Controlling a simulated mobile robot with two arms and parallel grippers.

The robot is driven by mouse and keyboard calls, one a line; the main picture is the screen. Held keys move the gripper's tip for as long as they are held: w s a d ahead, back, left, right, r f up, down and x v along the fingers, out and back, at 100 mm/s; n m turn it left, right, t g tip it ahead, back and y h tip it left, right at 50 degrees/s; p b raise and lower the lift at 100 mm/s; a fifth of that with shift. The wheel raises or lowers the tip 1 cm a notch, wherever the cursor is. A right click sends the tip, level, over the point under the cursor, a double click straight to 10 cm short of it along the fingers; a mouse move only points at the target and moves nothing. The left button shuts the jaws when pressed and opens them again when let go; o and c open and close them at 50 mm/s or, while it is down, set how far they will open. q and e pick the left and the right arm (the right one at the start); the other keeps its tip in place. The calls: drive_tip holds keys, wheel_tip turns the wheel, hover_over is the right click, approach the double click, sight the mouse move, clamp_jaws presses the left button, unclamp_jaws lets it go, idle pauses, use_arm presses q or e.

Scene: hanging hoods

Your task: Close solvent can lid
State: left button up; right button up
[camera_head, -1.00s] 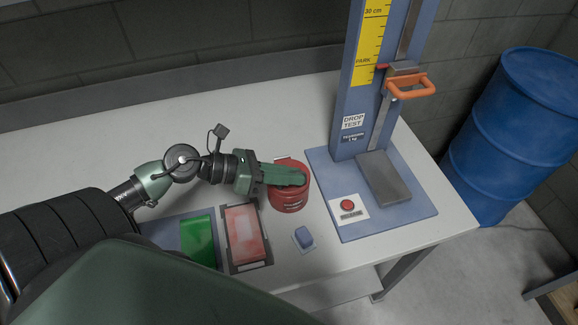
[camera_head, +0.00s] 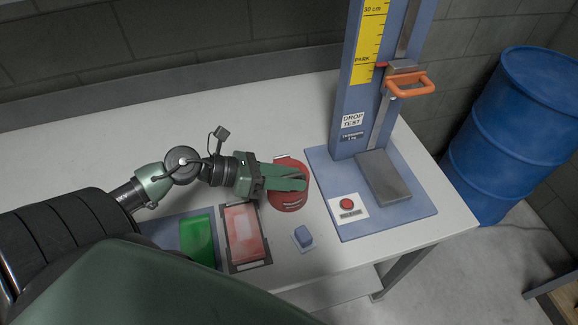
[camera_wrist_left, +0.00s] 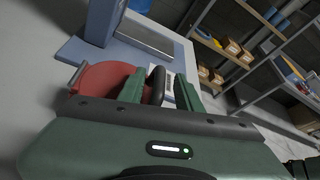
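The red solvent can (camera_head: 289,200) stands on the white table, left of the drop-test stand. My left gripper (camera_head: 304,179) reaches in from the left, with its green fingers lying across the can's top. In the left wrist view a round red surface of the can (camera_wrist_left: 98,80) shows beside the gripper (camera_wrist_left: 160,90). The fingers are apart there, and a dark curved part lies between them; I cannot tell what it belongs to. The fingers hide much of the can's top, so the lid's exact position is unclear. My right gripper is not in view.
The blue drop-test stand (camera_head: 318,169) with a red button (camera_head: 347,204) is close to the can's right. A small blue block (camera_head: 304,235), a red tray (camera_head: 246,234) and a green tray (camera_head: 198,241) lie nearer. The table's back left is clear. A blue barrel (camera_head: 520,130) stands right.

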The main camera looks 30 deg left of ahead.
use_arm(q)
drive_tip(key=shift+s+a+r, duration=0.1)
drive_tip(key=shift+s+a, duration=0.15)
drive_tip(key=shift+a, duration=0.15)
drive_tip(key=b+v, duration=0.1)
drive_tip(key=v, duration=0.6)
drive_tip(key=shift+b, duration=0.3)
drive_tip(key=shift+d, duration=0.1)
